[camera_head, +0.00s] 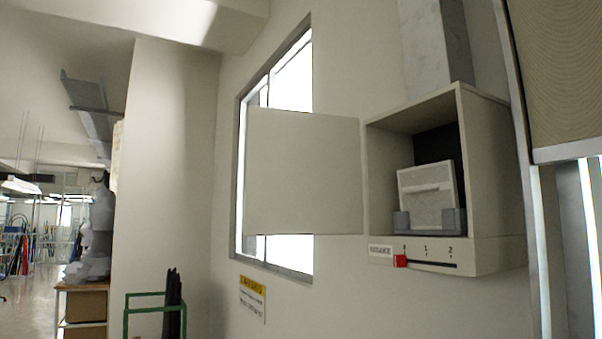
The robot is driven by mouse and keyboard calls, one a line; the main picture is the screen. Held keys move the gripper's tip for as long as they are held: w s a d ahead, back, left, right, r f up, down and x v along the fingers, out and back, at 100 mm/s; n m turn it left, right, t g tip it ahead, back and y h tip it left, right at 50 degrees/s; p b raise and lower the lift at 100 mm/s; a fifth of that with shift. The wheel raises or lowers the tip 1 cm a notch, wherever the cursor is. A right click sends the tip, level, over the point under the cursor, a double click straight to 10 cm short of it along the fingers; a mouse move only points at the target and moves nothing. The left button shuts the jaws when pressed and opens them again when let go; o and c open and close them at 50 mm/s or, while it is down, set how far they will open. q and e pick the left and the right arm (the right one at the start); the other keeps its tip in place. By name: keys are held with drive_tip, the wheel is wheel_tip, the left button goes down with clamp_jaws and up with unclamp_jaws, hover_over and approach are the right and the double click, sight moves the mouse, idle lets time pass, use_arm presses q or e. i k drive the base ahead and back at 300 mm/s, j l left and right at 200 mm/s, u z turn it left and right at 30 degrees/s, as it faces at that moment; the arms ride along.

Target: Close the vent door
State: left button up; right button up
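The vent door (303,172) is a flat pale panel. It stands wide open, swung out to the left of the wall-mounted vent box (490,165), and covers part of the window behind it. The box's inside is exposed. A white filter-like panel (428,196) stands in it, in a grey holder (402,221). Below the opening is a slider slot with a red knob (400,261) at its left end, by the mark that looks like 0. Neither of my grippers shows in the head view.
A grey duct (436,45) runs up from the box. A window (292,85) is behind the door. A green-framed rack (155,309) with dark rods stands at lower left, and a shelf (84,305) beyond it. A metal-framed panel (562,70) is close on the right.

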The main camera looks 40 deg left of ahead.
sight(303, 169)
drive_tip(key=k+j, duration=0.1)
drive_tip(key=j, duration=0.7)
drive_tip(key=k+j+z, duration=0.1)
drive_tip(key=j, duration=0.25)
drive_tip(key=k+j+z, duration=0.15)
drive_tip(key=j, duration=0.35)
drive_tip(key=k+j+z, duration=0.15)
drive_tip(key=j, duration=0.35)
drive_tip(key=k+j+z, duration=0.15)
drive_tip(key=k+j, duration=0.15)
drive_tip(key=j, duration=0.15)
drive_tip(key=k+j+z, duration=0.15)
drive_tip(key=j, duration=0.25)
drive_tip(key=k+j+z, duration=0.15)
drive_tip(key=k+j, duration=0.2)
drive_tip(key=k+j+z, duration=0.1)
drive_tip(key=j, duration=0.3)
drive_tip(key=k+j+z, duration=0.15)
drive_tip(key=j, duration=0.2)
drive_tip(key=k+j+z, duration=0.1)
drive_tip(key=j, duration=0.25)
drive_tip(key=k+j+z, duration=0.1)
drive_tip(key=j, duration=0.25)
drive_tip(key=k+j+z, duration=0.1)
drive_tip(key=k+j, duration=0.15)
drive_tip(key=i+j+z, duration=0.1)
drive_tip(key=j, duration=0.65)
drive_tip(key=j+z, duration=0.15)
drive_tip(key=j, duration=0.6)
drive_tip(key=i, duration=0.05)
